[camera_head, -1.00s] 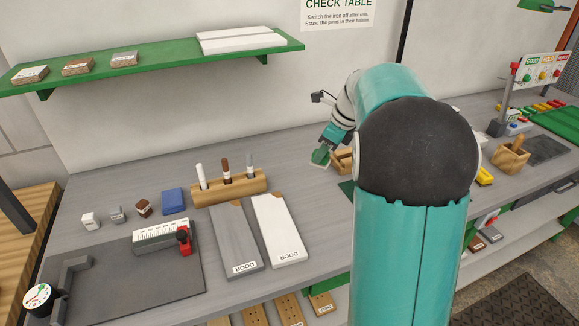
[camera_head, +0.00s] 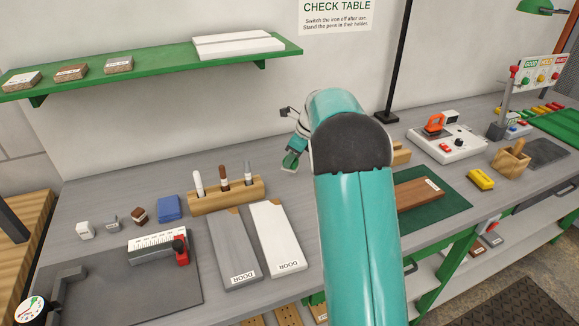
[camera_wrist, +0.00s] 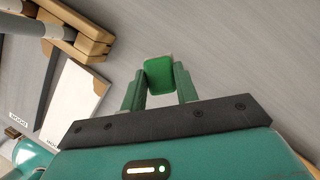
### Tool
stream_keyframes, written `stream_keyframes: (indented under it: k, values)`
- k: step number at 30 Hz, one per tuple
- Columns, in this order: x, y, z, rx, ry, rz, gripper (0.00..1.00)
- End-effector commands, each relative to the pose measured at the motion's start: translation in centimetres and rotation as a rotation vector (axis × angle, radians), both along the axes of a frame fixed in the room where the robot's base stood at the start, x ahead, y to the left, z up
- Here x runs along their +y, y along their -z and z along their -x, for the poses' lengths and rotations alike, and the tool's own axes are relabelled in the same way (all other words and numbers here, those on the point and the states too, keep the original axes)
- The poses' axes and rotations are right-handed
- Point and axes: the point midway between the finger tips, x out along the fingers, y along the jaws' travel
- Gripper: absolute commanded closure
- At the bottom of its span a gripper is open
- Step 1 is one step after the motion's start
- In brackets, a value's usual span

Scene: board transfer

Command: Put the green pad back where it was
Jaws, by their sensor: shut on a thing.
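The green pad (camera_wrist: 159,74) is held between the two fingers of my gripper (camera_wrist: 160,88) in the wrist view. In the head view my gripper (camera_head: 292,160) is above the table, to the right of the wooden pen holder, with the green pad (camera_head: 289,163) at its tip. The pad seems clear of the grey tabletop, but the height is hard to judge. A blue pad (camera_head: 170,208) lies left of the pen holder, in line with several small blocks.
The wooden pen holder (camera_head: 252,193) with pens stands nearest my gripper. Grey (camera_head: 233,248) and white (camera_head: 277,238) door boards lie in front. A brown board (camera_head: 418,194) rests on a green mat (camera_head: 452,207) to the right. Bare tabletop lies around the gripper.

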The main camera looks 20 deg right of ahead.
Motion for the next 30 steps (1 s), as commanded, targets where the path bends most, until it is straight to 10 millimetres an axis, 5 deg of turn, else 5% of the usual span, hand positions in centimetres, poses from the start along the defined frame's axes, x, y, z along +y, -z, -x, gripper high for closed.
stream_keyframes:
  k: [12,24,25,28,30]
  values:
    - [0.2,4.4,-1.5,0.001,0.0,0.0,0.95]
    - [0.3,5.0,-1.5,0.0,-0.001,0.0,0.95]
    - [0.3,4.9,-1.5,-0.001,-0.001,0.001,0.66]
    - [0.3,4.9,-1.5,-0.001,-0.001,0.001,0.48]
    - [0.3,4.9,-1.5,-0.001,-0.001,0.001,0.48]
